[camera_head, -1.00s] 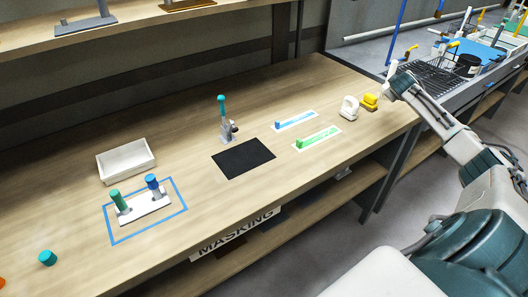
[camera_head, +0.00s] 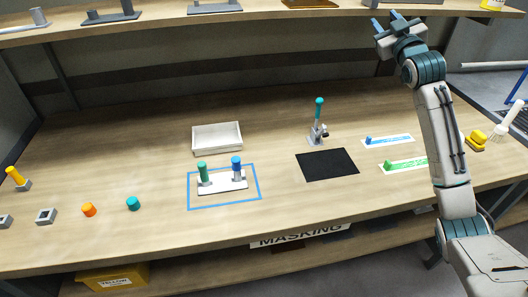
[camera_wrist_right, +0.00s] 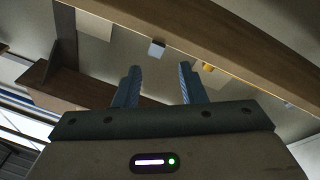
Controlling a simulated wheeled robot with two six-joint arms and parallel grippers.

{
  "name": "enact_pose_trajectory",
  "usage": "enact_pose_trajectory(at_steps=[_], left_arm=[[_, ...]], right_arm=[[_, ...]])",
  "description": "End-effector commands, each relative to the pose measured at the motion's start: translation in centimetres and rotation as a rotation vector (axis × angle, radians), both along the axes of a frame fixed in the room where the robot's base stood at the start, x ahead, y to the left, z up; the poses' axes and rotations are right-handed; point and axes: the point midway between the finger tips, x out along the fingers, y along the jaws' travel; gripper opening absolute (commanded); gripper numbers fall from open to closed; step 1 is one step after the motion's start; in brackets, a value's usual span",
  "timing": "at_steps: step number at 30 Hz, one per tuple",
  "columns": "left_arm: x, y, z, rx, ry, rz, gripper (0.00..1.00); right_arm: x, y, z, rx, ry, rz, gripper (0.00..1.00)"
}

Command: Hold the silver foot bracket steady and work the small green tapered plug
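A pale silver plate (camera_head: 222,186) with two short upright posts sits inside a blue tape outline on the bench. A green plug (camera_head: 202,168) caps its left post and a blue plug (camera_head: 236,163) its right post. A smaller green piece (camera_head: 387,165) lies at the left end of a green-printed card. I cannot tell for sure which green piece is the task's plug. My right gripper (camera_head: 391,20) is raised in front of the upper shelf, far above and to the right of the plate. Its fingers also show apart and empty in the right wrist view (camera_wrist_right: 160,85). My left gripper is out of view.
A white tray (camera_head: 217,149), a grey stand with a teal top (camera_head: 318,138), a black mat (camera_head: 327,175) and a blue-printed card (camera_head: 395,140) share the bench. Loose teal (camera_head: 133,204) and orange (camera_head: 89,210) caps lie left. An upper shelf (camera_head: 160,27) overhangs the back.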

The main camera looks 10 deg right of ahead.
Motion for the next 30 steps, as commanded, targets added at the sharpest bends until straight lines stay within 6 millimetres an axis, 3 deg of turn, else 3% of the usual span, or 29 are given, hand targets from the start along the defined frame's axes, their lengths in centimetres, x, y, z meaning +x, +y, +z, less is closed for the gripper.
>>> enact_pose_trajectory(at_steps=[1, 3, 5, 9, 14, 17, 21, 25, 30], left_arm=[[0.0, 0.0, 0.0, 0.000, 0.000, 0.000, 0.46], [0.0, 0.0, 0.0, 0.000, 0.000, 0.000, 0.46], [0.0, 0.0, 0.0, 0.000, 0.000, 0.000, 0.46], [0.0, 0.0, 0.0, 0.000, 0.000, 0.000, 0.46], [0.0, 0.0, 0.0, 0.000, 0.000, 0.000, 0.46], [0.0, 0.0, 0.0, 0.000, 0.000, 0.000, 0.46], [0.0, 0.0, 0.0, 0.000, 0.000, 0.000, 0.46], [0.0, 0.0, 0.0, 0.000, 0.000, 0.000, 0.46], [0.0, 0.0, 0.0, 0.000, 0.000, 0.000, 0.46]], right_arm=[[-0.4, 2.8, 1.9, 0.016, -0.039, 0.044, 0.37], [-0.6, 6.5, 3.1, 0.032, -0.041, 0.102, 0.37], [0.0, 9.1, 1.8, 0.039, 0.027, 0.149, 0.37], [1.9, 13.9, -5.1, 0.017, 0.296, 0.261, 0.37], [2.0, 18.9, -13.3, -0.041, 0.583, 0.428, 0.37], [0.8, 22.5, -18.1, -0.092, 0.747, 0.572, 0.37], [-2.3, 27.5, -23.6, -0.178, 0.940, 0.819, 0.37], [-5.7, 31.1, -27.0, -0.260, 1.055, 1.053, 0.37], [-8.9, 33.6, -28.9, -0.333, 1.117, 1.265, 0.37]])
